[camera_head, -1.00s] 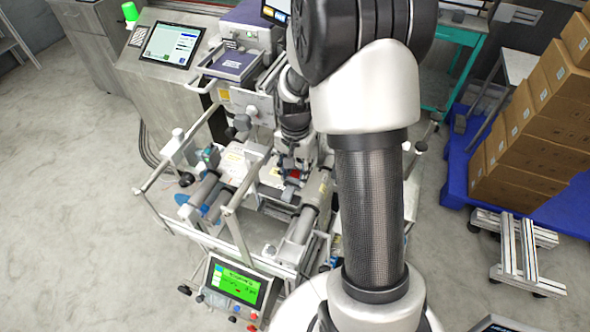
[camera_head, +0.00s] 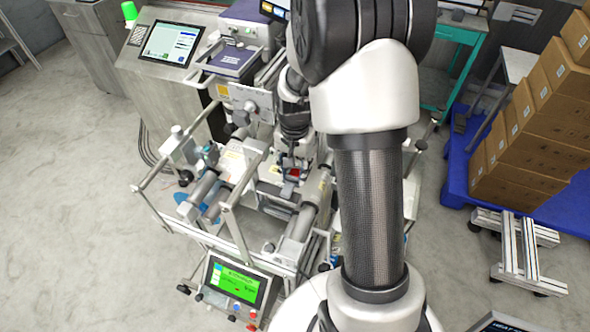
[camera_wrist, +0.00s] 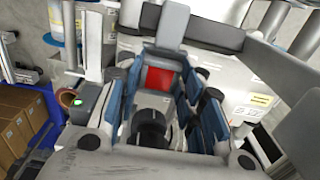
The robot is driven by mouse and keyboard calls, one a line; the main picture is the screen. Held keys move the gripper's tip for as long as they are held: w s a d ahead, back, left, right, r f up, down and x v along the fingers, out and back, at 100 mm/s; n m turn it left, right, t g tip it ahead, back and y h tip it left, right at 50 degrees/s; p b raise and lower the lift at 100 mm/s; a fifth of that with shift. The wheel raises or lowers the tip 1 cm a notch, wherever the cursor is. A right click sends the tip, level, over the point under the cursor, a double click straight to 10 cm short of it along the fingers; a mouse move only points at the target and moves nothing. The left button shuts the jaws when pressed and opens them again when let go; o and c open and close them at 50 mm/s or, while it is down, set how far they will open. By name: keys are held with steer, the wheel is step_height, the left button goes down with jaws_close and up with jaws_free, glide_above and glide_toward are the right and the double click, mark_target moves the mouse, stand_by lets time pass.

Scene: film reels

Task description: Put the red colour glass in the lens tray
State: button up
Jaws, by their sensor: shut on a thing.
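The red colour glass (camera_wrist: 159,79) shows in the wrist view as a red square between the blue-padded fingers of my gripper (camera_wrist: 165,90). My gripper is shut on it. In the head view the red glass (camera_head: 294,173) is a small red patch at my gripper (camera_head: 288,165), above the machine's working area. The fingers hide part of its edges. I cannot clearly make out the lens tray in either view.
The machine's rails and rollers (camera_head: 300,222) surround the spot below my gripper. A green-lit control panel (camera_head: 236,284) stands at the front. Brown boxes (camera_head: 530,125) sit on a blue pallet (camera_head: 456,170) at the right. Open floor lies at the left.

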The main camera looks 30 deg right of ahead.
steer(key=shift+s+a+f, duration=0.1)
steer(key=shift+s+f, duration=0.25)
steer(key=shift+f, duration=0.4)
steer(key=shift+c, duration=0.5)
steer(key=o, duration=0.7)
steer(key=shift+o, duration=1.4)
steer(key=shift+w+f, duration=0.1)
steer(key=shift+w, duration=0.1)
steer(key=o, duration=0.3)
steer(key=shift+w+r, duration=0.1)
steer(key=shift+r, duration=0.1)
